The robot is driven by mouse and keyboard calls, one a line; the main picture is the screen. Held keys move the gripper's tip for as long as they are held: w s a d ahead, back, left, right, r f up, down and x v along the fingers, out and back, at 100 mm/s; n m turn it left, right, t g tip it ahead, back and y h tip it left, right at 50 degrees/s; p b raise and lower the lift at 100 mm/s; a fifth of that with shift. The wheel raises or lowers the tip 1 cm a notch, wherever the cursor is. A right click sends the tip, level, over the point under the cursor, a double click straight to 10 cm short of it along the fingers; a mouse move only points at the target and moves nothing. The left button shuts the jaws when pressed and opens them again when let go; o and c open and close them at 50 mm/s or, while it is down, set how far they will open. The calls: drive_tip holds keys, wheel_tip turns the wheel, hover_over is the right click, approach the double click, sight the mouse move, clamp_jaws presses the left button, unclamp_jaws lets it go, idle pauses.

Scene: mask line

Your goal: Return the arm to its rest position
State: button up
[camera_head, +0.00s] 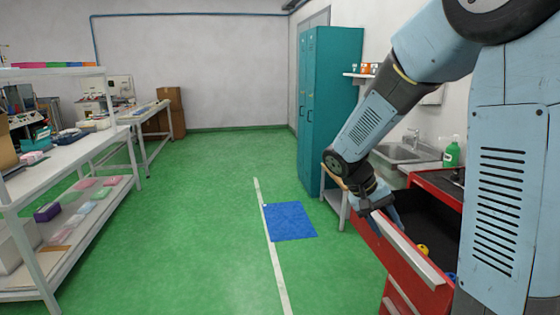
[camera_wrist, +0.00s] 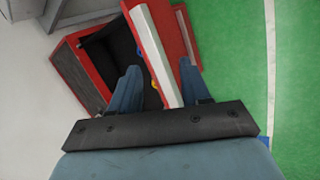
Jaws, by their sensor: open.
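My light-blue arm fills the right of the head view and bends down to my gripper (camera_head: 382,212), which is beside the front edge of an open red drawer (camera_head: 408,250). In the wrist view my gripper (camera_wrist: 158,88) has its two blue fingers apart. The drawer's pale front edge (camera_wrist: 153,50) shows between them, and I cannot tell whether the fingers touch it. The fingers hold nothing that I can make out. In the head view the fingers are partly hidden behind the wrist.
A sink (camera_head: 405,153), a green bottle (camera_head: 452,152) and teal lockers (camera_head: 330,105) stand behind. White shelves (camera_head: 60,165) line the left. The green floor (camera_head: 200,215) between is clear, with a flat blue mat (camera_head: 290,221).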

drive_tip(key=s+a+r+t+y, duration=0.1)
drive_tip(key=s+r+t+y, duration=0.2)
drive_tip(key=s+r, duration=0.3)
drive_tip(key=s+a+r+t+y, duration=0.1)
drive_tip(key=s+r+t+y, duration=0.2)
drive_tip(key=s+r, duration=0.4)
drive_tip(key=s+t, duration=0.1)
drive_tip(key=s, duration=0.3)
drive_tip(key=shift+s+a+n+y, duration=0.25)
drive_tip(key=shift+a+n+y, duration=0.05)
drive_tip(key=shift+a+n, duration=0.1)
